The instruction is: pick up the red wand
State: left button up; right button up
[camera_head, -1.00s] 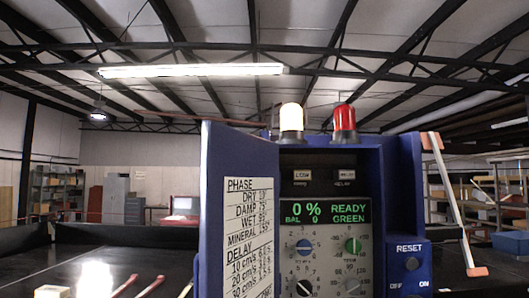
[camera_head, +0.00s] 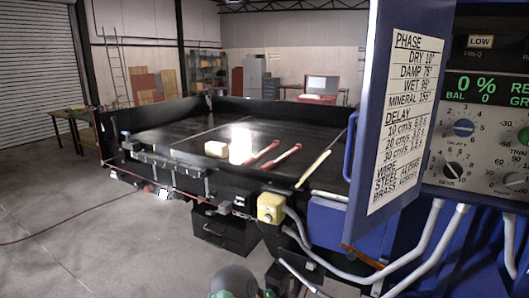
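Two thin red wands lie on the black conveyor belt (camera_head: 190,135) in the head view, the left red wand (camera_head: 262,152) and the right red wand (camera_head: 284,157). They lie slantwise, side by side and apart. I cannot tell which of them the task means. A cream wand (camera_head: 313,169) lies to their right, close to the belt's near edge. No gripper fingers show in the view. A rounded grey and green part at the bottom edge may be mine, but I cannot tell.
A cream block (camera_head: 216,149) lies on the belt left of the wands. The blue cabinet door (camera_head: 407,110) with its printed chart stands open at right, beside the control panel (camera_head: 480,125). A yellow box (camera_head: 271,208) sits on the near side. The floor at left (camera_head: 90,230) is mostly clear.

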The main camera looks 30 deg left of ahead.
aim_at(247, 163)
jog(key=z, duration=0.3)
jog(key=j+z, duration=0.75)
jog(key=k+j+z, duration=0.15)
jog(key=z, duration=0.25)
jog(key=k+j+z, duration=0.2)
jog(key=j+z, duration=0.25)
jog(key=k+j+z, duration=0.2)
jog(key=z, duration=0.25)
jog(key=k+j+z, duration=0.4)
jog(key=k+z, duration=0.2)
jog(key=z, duration=0.25)
